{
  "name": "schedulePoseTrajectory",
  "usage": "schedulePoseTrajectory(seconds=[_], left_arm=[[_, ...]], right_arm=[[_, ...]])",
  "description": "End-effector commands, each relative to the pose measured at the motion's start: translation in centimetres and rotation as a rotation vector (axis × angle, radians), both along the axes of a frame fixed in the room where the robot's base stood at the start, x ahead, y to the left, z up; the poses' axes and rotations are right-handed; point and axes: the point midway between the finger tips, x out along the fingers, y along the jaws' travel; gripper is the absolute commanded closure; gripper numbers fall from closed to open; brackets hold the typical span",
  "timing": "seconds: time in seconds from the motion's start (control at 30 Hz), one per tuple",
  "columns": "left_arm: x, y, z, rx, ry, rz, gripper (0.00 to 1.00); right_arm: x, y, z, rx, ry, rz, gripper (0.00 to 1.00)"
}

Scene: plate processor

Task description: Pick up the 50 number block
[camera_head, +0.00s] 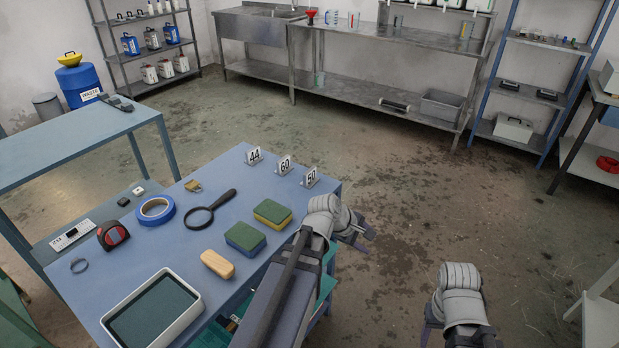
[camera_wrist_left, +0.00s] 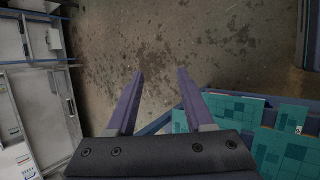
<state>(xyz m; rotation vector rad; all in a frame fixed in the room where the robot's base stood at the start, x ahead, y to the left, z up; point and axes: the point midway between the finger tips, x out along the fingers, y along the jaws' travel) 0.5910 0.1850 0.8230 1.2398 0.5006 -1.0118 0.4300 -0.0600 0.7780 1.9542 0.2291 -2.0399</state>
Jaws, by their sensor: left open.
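The 50 number block (camera_head: 310,178), a small white upright marker with black digits, stands near the far right corner of the blue table (camera_head: 222,172). The 60 block (camera_head: 284,165) and the 44 block (camera_head: 254,156) stand to its left in a row. My left gripper (camera_head: 366,234) is past the table's right edge, to the right of and nearer than the 50 block. Its two fingers are apart and empty in the left wrist view (camera_wrist_left: 160,76), above the floor. My right gripper (camera_head: 430,322) is only partly visible at the bottom, away from the table; its fingertips are unclear.
Green and yellow sponges (camera_head: 272,213), a magnifying glass (camera_head: 211,208), blue tape (camera_head: 156,210), a wooden block (camera_head: 217,263) and a tray (camera_head: 197,303) lie on the table. Teal-patterned items (camera_wrist_left: 240,110) lie beside the gripper in the wrist view. Floor right of the table is clear.

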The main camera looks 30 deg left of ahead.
Motion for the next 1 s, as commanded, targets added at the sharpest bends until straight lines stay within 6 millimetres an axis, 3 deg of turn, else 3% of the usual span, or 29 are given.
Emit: schedulePoseTrajectory(seconds=[0.03, 0.2, 0.4, 0.6, 0.77, 1.0], left_arm=[[1.5, 3.4, 1.1, -0.115, -0.017, 0.186, 0.47], [4.1, 13.4, 5.0, -0.523, -0.079, 0.709, 0.47], [4.2, 21.5, 8.0, -0.857, -0.139, 1.044, 0.47], [3.8, 24.7, 9.1, -1.0, -0.164, 1.162, 0.47], [4.0, 24.9, 9.0, -1.011, -0.165, 1.17, 0.47], [6.2, 24.8, 8.1, -1.007, -0.163, 1.167, 0.47]], right_arm=[[0.0, 0.0, 0.1, 0.0, 0.0, 0.0, 0.45], [0.0, 0.0, 0.1, 0.0, 0.0, 0.0, 0.45], [0.0, 0.0, 0.2, 0.0, 0.0, 0.0, 0.45], [0.0, 0.0, 0.2, 0.0, 0.0, 0.0, 0.45], [0.0, 0.0, 0.0, 0.0, 0.0, 0.0, 0.45], [0.0, 0.0, -0.9, 0.0, 0.0, 0.0, 0.45]])
